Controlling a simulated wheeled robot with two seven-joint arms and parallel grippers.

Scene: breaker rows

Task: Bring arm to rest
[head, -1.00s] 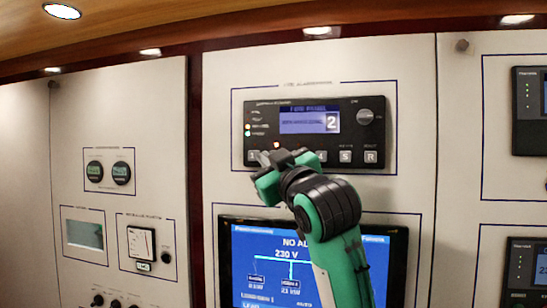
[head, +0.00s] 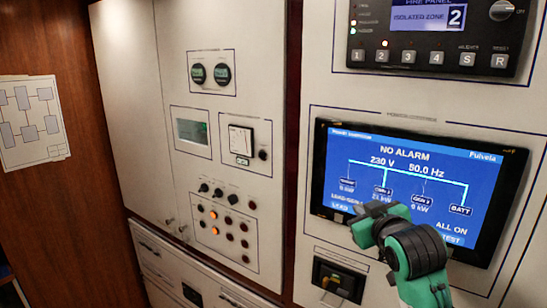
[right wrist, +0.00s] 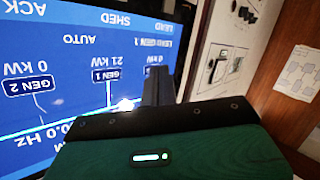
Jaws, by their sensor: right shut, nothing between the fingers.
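My right gripper (head: 372,218) is in front of the lower left part of the power screen (head: 400,185) in the head view, its green and black arm coming up from the bottom right. It is shut and empty. I cannot tell whether its tips touch the screen. In the right wrist view the dark fingers (right wrist: 158,87) stand before the same blue screen (right wrist: 70,60), which appears upside down there. My left gripper is not in view.
The fire panel (head: 435,35) above reads "ISOLATED ZONE 2". A small black switch unit (head: 338,281) sits below the screen. Left are a panel with gauges, knobs and lamps (head: 222,228), and a wood wall with a paper diagram (head: 32,122).

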